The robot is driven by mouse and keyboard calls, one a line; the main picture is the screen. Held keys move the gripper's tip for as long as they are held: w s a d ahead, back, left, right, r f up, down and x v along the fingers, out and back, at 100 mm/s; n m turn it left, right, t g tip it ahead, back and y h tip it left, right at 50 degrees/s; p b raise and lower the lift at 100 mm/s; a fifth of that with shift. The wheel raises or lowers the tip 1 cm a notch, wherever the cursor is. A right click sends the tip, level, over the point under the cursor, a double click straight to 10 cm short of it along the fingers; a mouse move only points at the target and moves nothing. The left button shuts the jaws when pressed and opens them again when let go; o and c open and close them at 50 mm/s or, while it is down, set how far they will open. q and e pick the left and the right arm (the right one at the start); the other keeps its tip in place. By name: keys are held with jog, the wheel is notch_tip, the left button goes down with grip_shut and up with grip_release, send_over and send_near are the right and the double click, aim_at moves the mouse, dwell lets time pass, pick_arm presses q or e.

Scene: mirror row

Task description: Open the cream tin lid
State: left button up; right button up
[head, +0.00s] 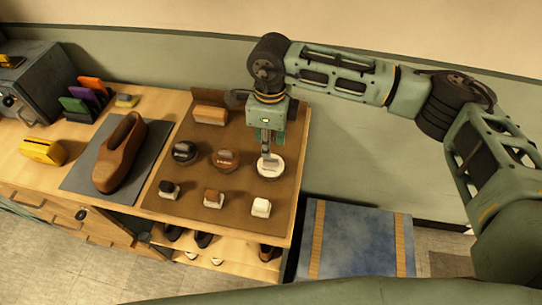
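The cream tin (270,172) is a low, round, off-white tin with its lid on. It sits at the right of a row of tins on the brown mat (240,193). My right gripper (267,152) points down from above, with its fingertips at the top of this tin. The gripper hides part of the lid. I cannot tell whether the fingers touch the lid or how far apart they are. A black tin (184,152) and a brown tin (225,159) stand to its left. My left gripper is not in view.
Three small brushes or blocks stand in front, including a white-based one (261,207). A tan block (210,114) lies behind. A brown shoe (120,155) rests on a grey mat (82,178) to the left. Shoes sit on a shelf below.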

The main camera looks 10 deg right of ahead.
aim_at(271, 160)
jog(key=shift+w+d+f, duration=0.1)
jog(key=shift+w+d, duration=0.05)
jog(key=shift+d, duration=0.3)
notch_tip(271, 160, down, 6)
jog(key=p, duration=0.2)
jog(key=shift+p, duration=0.4)
jog(key=shift+a+f, duration=0.1)
jog(key=shift+f, duration=0.55)
grip_shut()
